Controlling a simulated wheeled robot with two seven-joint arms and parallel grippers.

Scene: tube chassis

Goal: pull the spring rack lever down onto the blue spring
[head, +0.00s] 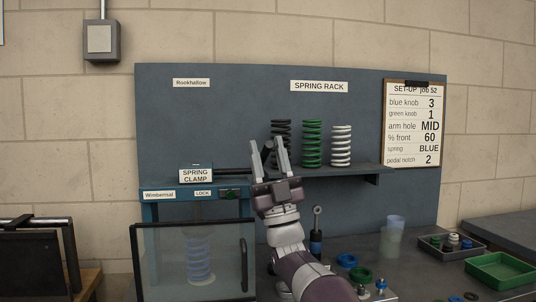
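The spring clamp (195,173) stands at left centre, with a clear-fronted guard (165,265) below it. The blue spring (200,262) stands upright and pale behind the clear panel. A dark lever bar (232,172) runs right from the clamp's top, towards my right gripper. My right gripper (267,143) points up with its fingers apart, and a dark handle (267,151) shows between them. I see no clear grip on the handle; contact cannot be told. The lever's end is partly hidden by the gripper. My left gripper is not in view.
Black (281,129), green (312,144) and white (341,146) springs stand on the rack shelf, right of my gripper. A set-up card (413,124) hangs further right. Blue and green rings, a cup (391,236) and trays (500,270) lie on the bench at right.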

